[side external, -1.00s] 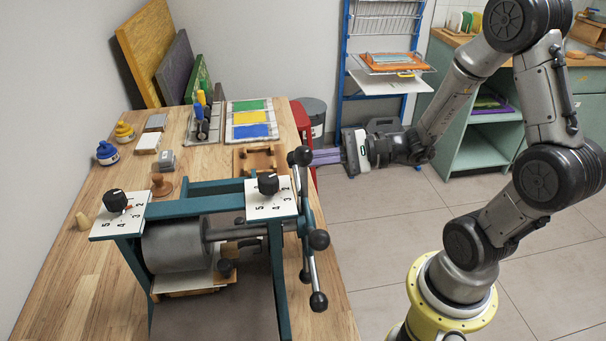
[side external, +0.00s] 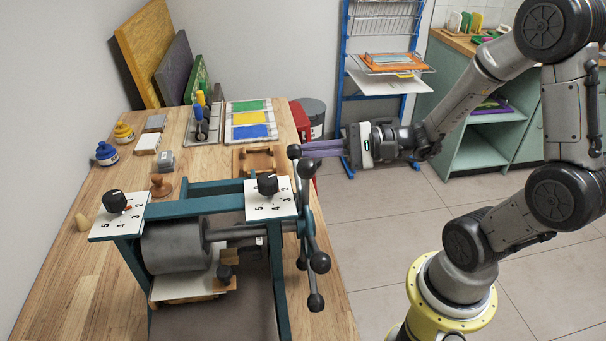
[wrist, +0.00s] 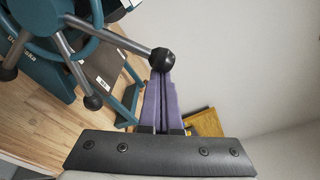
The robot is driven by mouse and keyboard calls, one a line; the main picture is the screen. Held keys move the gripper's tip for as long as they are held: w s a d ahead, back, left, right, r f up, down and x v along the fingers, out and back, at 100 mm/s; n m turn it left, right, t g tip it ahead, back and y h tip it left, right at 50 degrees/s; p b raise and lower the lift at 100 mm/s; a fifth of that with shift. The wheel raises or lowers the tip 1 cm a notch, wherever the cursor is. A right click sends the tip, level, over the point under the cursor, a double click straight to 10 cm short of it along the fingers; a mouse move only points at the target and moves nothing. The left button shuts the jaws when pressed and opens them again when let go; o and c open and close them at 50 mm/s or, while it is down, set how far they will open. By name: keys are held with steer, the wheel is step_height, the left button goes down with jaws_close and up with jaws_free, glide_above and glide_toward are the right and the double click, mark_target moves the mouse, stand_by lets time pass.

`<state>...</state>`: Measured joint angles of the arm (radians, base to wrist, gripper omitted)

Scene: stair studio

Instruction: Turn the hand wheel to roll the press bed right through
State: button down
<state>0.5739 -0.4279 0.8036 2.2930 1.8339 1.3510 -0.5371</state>
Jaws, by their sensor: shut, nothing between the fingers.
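The press (side external: 199,208) stands on the wooden table with a teal frame, a grey roller (side external: 176,249) and two black pressure knobs. Its hand wheel (side external: 308,222) is on the right side, with grey spokes ending in black balls. The press bed (side external: 190,287) shows under and in front of the roller, with wooden pieces and a black knob on it. My gripper (side external: 302,150) is shut and empty, with its purple fingers at the wheel's upper ball knob (side external: 293,152). In the wrist view the fingertips (wrist: 161,78) are right at a ball knob (wrist: 162,59), apparently touching it.
An ink slab (side external: 204,123) with rollers, a colour sheet (side external: 250,120), ink pots (side external: 107,153) and a wooden tray (side external: 257,158) lie behind the press. A blue drying rack (side external: 384,95) and a red bin stand beyond.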

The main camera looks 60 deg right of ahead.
step_height(320, 180, down, 2)
steer(key=w+d+f, duration=0.1)
steer(key=w+d, duration=0.1)
steer(key=w, duration=0.1)
steer(key=r+v, duration=0.1)
steer(key=v, duration=0.9)
step_height(320, 180, down, 4)
steer(key=w+a+m+y, duration=0.1)
steer(key=m+y, duration=0.3)
steer(key=shift+g, duration=0.4)
steer(key=shift+w+a+r, duration=0.65)
steer(key=shift+w+a, duration=0.05)
steer(key=shift+a, duration=0.55)
steer(key=shift+w+a+r, duration=0.65)
steer(key=shift+w+a, duration=0.05)
steer(key=shift+a, duration=0.6)
steer(key=shift+w+a+r, duration=0.6)
steer(key=shift+w+a, duration=0.15)
steer(key=shift+a, duration=0.5)
